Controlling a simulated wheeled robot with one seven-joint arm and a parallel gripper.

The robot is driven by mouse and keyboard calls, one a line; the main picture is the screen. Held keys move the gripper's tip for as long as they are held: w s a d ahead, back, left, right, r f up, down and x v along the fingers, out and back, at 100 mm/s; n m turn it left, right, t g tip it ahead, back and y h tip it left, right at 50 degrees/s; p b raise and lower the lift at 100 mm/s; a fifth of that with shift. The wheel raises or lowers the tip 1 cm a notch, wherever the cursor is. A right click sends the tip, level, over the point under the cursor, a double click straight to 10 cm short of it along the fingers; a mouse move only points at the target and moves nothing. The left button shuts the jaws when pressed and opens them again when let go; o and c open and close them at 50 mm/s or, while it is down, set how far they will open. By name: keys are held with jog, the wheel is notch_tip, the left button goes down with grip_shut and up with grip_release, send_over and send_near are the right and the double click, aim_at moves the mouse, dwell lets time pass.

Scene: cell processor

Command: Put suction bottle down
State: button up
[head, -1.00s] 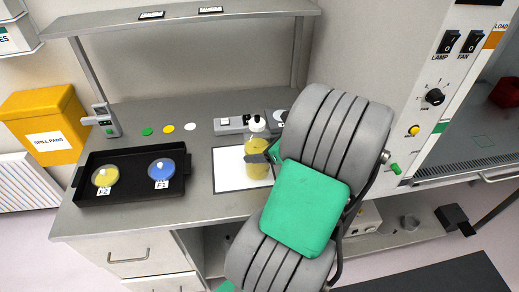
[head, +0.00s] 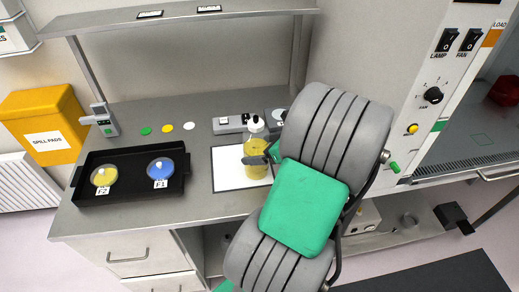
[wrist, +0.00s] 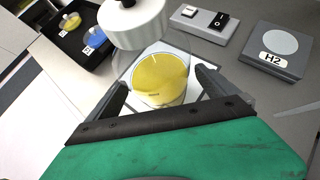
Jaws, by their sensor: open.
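The suction bottle (head: 256,153) is clear with yellow liquid and a white cap. It stands upright on a white mat (head: 228,172) on the grey bench. In the wrist view the bottle (wrist: 160,75) is between the two dark fingers of my gripper (wrist: 158,92). The fingers are open, with a gap showing on each side of the bottle. In the head view my arm hides part of the gripper (head: 264,158) and the right part of the mat.
A black tray (head: 125,199) with a yellow dish (head: 104,176) and a blue dish (head: 161,169) lies to the left. A switch box (head: 231,124) and an H2 plate (wrist: 276,48) stand behind the mat. A shelf (head: 180,20) spans above. The bench front between tray and mat is clear.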

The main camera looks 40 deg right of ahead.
jog(key=v, duration=1.1)
jog(key=shift+s, duration=0.25)
jog(key=shift+r, duration=0.1)
